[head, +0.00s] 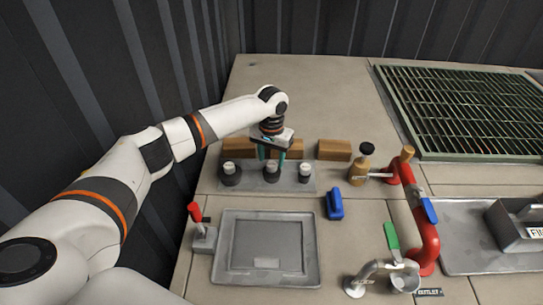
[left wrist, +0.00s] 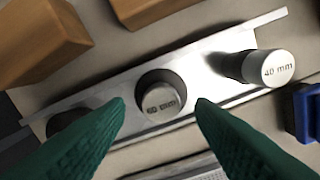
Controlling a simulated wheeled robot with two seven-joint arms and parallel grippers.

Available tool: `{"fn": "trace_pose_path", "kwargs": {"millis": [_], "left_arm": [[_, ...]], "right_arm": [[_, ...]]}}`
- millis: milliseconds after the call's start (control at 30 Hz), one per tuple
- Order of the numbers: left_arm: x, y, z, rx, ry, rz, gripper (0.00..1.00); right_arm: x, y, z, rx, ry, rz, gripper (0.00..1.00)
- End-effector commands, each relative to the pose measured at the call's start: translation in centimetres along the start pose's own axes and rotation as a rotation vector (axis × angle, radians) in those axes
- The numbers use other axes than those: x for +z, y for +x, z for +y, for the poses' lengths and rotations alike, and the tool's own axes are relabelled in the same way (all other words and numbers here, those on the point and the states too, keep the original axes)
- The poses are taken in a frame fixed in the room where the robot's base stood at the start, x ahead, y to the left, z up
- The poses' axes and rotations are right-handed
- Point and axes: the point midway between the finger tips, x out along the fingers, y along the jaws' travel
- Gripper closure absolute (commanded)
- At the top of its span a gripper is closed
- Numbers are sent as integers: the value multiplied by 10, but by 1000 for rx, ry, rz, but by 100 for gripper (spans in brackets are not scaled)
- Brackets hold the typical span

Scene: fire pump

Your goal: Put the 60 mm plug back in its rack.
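A metal rack (head: 292,185) holds three dark plugs with pale tops in a row. The left plug (head: 231,174) looks widest; its label is not readable. The middle plug (head: 271,174) stands upright in the rack; its top label (left wrist: 161,98) is blurred, 50 or 60 mm, I cannot tell which. The right plug (head: 305,173) reads "40 mm" in the left wrist view (left wrist: 276,69). My left gripper (head: 270,156) is over the middle plug, its green fingers open on either side of it, with gaps showing in the left wrist view (left wrist: 160,103). My right gripper is out of view.
Wooden blocks (head: 334,150) stand behind the rack. A blue object (head: 334,204) lies in front of its right end. A grey tray (head: 265,250), a red-handled lever (head: 196,212) and red piping (head: 425,235) are nearer. A green grating (head: 465,110) lies at back right.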

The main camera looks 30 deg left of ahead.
Motion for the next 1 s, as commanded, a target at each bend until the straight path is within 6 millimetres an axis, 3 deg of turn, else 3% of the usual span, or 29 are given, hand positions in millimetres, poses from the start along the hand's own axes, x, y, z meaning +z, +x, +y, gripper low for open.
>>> {"fn": "trace_pose_path", "kwargs": {"millis": [267,367,700,1000], "left_arm": [[0,-6,0,0,0,1,50],[0,-19,0,-1,1,-1,50],[1,-90,0,-2,0,-2,50],[0,-119,-1,-1,1,1,50]], "right_arm": [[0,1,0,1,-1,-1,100],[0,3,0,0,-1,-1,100],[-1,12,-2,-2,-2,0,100],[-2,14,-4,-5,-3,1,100]]}}
